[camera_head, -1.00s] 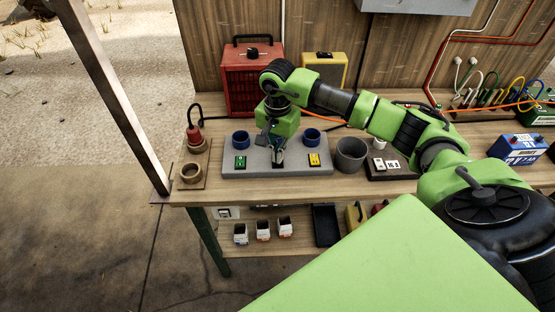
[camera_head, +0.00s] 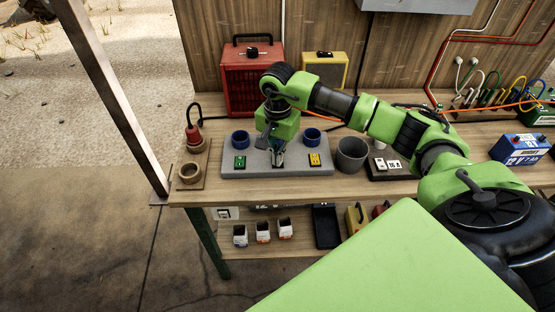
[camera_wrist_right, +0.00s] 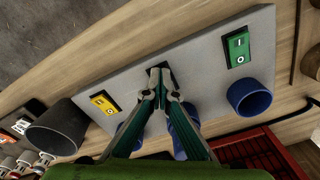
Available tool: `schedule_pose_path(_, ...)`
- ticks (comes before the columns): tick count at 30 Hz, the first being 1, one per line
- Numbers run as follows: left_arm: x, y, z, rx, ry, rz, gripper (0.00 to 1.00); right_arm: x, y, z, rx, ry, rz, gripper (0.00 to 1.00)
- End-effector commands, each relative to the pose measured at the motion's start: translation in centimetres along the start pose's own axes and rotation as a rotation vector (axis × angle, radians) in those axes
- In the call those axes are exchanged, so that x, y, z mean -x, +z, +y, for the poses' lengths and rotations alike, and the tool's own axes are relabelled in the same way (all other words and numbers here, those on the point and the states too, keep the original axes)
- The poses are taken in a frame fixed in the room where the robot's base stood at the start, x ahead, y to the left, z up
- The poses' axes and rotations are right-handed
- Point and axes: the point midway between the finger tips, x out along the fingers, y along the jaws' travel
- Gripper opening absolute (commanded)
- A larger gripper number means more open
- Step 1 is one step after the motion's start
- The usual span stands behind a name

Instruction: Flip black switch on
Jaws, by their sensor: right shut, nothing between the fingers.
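The grey switch panel (camera_head: 232,170) lies on the workbench. It bears a green switch (camera_head: 240,162) at the left and a yellow switch (camera_head: 314,159) at the right. My right gripper (camera_head: 278,162) is shut and empty, pointing down over the panel between these two. In the right wrist view its fingertips (camera_wrist_right: 158,74) are at a small dark patch on the panel (camera_wrist_right: 205,60), likely the black switch, mostly hidden by the fingers. I cannot tell whether they touch it or how it is set. The green switch (camera_wrist_right: 237,48) and yellow switch (camera_wrist_right: 103,103) also show there. My left gripper is not in view.
Two blue rings (camera_head: 312,136) stand behind the switches, flanking my gripper. A grey cup (camera_head: 351,155) is right of the panel. A red heater (camera_head: 253,85) and a yellow box (camera_head: 325,70) stand behind. A red plug (camera_head: 194,136) stands at the left.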

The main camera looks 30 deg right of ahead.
Motion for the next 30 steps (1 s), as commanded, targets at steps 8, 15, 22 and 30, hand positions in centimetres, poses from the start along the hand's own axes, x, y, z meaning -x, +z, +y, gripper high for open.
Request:
schedule_pose_path(8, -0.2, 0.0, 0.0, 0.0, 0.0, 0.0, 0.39, -0.3, 0.0, 0.1, 0.0, 0.004, 0.0, 0.0)
schedule_pose_path(15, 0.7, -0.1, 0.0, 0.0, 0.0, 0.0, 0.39, 1.3, 0.0, 0.1, 0.0, 0.002, 0.0, 0.0)
schedule_pose_path(22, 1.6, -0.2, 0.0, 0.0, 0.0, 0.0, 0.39, 3.2, 0.0, 0.1, 0.0, 0.002, 0.001, 0.0)
schedule_pose_path(30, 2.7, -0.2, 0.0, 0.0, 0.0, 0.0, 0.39, 5.4, 0.0, 0.0, 0.0, 0.002, 0.001, 0.0)
